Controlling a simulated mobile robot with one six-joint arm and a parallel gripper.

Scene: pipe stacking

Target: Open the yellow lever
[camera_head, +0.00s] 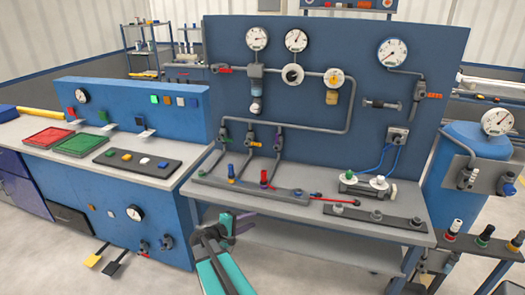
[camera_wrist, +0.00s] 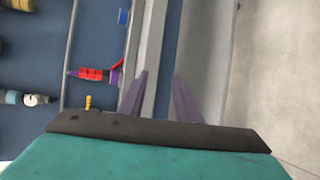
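My gripper (camera_head: 236,223) is in front of the workbench's front edge, below the row of valves. In the wrist view its two purple fingers (camera_wrist: 159,80) stand apart with nothing between them. A small yellow piece (camera_wrist: 88,102), possibly the yellow lever, shows left of the fingers, close to the gripper body but not touching it.
A red knob (camera_head: 263,177) stands on the manifold. Pipes and gauges cover the blue back panel (camera_head: 225,45). A grey plate (camera_head: 372,216) lies on the right of the bench. The floor (camera_head: 330,277) in front is clear.

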